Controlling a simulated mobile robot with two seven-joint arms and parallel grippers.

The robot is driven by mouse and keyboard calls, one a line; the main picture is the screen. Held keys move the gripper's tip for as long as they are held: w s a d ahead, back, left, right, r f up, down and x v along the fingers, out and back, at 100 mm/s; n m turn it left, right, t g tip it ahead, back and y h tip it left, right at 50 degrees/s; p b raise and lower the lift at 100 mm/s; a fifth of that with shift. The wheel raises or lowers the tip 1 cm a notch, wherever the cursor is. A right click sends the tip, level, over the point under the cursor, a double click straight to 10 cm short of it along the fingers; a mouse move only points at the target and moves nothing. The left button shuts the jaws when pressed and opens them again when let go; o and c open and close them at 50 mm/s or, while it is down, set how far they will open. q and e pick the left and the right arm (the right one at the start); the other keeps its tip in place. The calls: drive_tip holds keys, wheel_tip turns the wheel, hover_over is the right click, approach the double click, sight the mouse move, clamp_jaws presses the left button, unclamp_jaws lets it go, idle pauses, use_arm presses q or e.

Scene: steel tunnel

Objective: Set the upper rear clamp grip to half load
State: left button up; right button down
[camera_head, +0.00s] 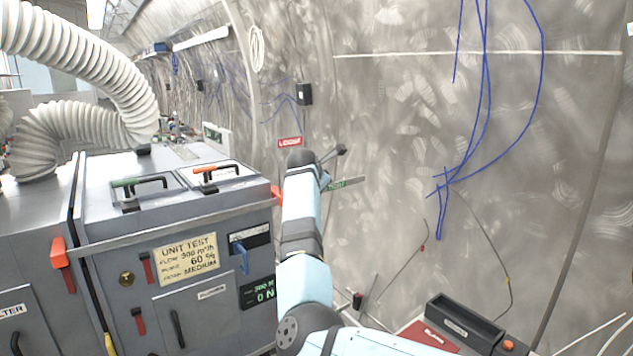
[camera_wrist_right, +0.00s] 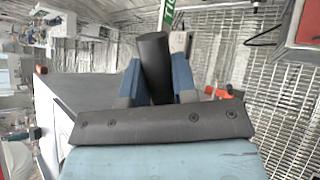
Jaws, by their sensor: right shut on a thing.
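My right arm reaches up past the cabinet's right side in the head view. In the right wrist view my right gripper (camera_wrist_right: 158,72) has its blue fingers shut on a dark cylindrical grip (camera_wrist_right: 153,50). I take this to be the clamp grip. In the head view a dark lever with a round end (camera_head: 340,150) juts out beside my wrist, which hides most of the gripper. A green and white scale strip (camera_head: 346,184) sticks out just below; its marks are too small to read. The strip's green end (camera_wrist_right: 169,14) also shows in the wrist view. My left gripper is out of view.
The grey cabinet (camera_head: 105,240) stands left of my arm, with orange (camera_head: 215,167) and green (camera_head: 140,182) handles on top and a red clamp (camera_head: 276,197) at its edge. A curved wall with blue cables (camera_head: 487,80) lies behind. A black open bin (camera_head: 465,322) sits lower right.

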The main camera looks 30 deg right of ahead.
drive_tip(key=c, duration=0.9)
unclamp_jaws()
drive_tip(key=shift+w+f, duration=0.1)
drive_tip(key=b+v, duration=0.3)
drive_tip(key=v, duration=1.1)
drive_tip(key=shift+f, duration=0.2)
